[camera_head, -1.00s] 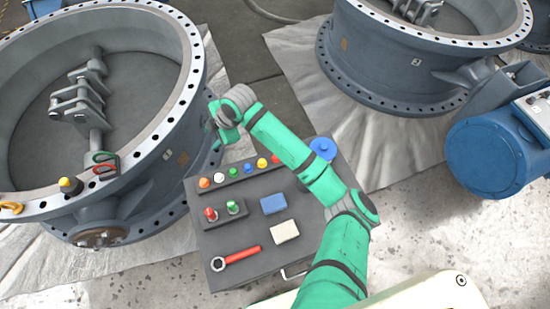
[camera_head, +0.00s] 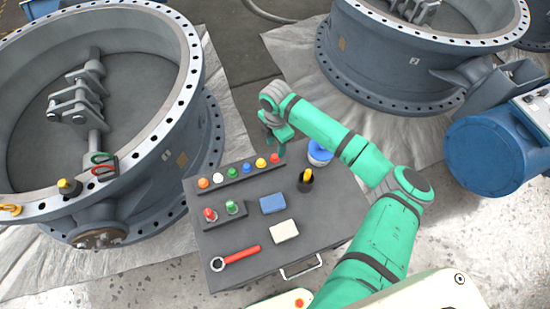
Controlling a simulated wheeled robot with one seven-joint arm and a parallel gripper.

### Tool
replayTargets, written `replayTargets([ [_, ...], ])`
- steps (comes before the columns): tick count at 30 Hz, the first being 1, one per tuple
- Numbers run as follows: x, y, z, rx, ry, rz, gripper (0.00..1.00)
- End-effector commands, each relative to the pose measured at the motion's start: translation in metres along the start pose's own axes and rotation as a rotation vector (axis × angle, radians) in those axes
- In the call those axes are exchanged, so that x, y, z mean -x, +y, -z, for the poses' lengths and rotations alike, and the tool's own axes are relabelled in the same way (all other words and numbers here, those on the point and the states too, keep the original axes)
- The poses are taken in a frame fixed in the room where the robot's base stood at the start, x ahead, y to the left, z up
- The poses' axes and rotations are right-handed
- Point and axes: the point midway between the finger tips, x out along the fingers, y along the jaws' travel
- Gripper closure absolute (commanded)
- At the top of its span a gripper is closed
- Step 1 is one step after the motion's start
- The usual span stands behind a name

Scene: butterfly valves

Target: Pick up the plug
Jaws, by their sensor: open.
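A black rack (camera_head: 240,174) on the dark cart top holds a row of coloured knob-like pieces: orange (camera_head: 203,183), white (camera_head: 218,178), green (camera_head: 232,172), blue (camera_head: 247,167), yellow (camera_head: 261,162) and red (camera_head: 274,158). A smaller black block (camera_head: 224,213) holds a red piece (camera_head: 210,214) and a green piece (camera_head: 232,207). I cannot tell which one is the plug. My gripper (camera_head: 281,150) is open and points down near the rack's right end, by the red piece. Its fingertips are small and partly hidden, and I cannot tell if they touch anything.
The cart top (camera_head: 240,235) also holds a blue block (camera_head: 273,204), a cream block (camera_head: 284,230), a red-handled wrench (camera_head: 236,257), a black cup (camera_head: 305,182) with a yellow piece, and a blue-and-white round container (camera_head: 319,153). Large grey valves (camera_head: 150,180) stand at left and behind.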

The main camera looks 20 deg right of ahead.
Motion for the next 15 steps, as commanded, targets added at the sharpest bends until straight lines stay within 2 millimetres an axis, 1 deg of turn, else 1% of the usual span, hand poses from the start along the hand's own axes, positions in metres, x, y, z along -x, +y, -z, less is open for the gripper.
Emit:
replayTargets([
  [5,-0.016,-0.002,0.004,0.001,0.001,0.001,0.58],
  [9,-0.035,-0.005,0.009,0.000,0.002,0.002,0.58],
  [12,-0.047,-0.005,0.009,0.000,0.001,0.000,0.58],
  [15,-0.052,-0.004,0.009,0.000,0.001,0.000,0.58],
])
